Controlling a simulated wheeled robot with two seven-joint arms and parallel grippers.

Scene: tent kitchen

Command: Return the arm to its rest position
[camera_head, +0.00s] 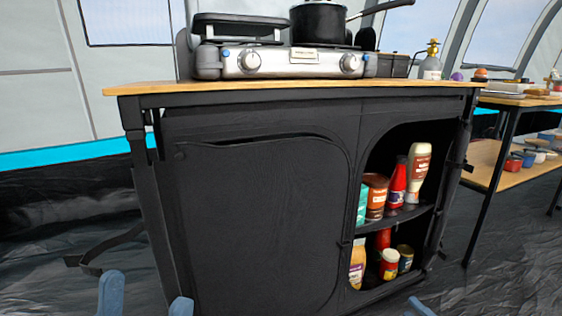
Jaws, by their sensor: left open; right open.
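My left gripper (146,299) shows at the bottom left edge as two blue fingertips set wide apart, open with nothing between them. My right gripper (419,307) shows only as a small blue tip at the bottom edge, right of the middle; the rest of it is out of the picture. Both grippers are low in front of the black fabric cabinet (260,220), and nothing held shows in either. My arms are out of view.
The cabinet's wooden top (430,84) carries a camping stove (290,60) with a black pot (318,22). Bottles and jars, including a white-capped bottle (418,170), stand on its open right shelves. A side table (500,150) stands at the right. Floor shows on both sides.

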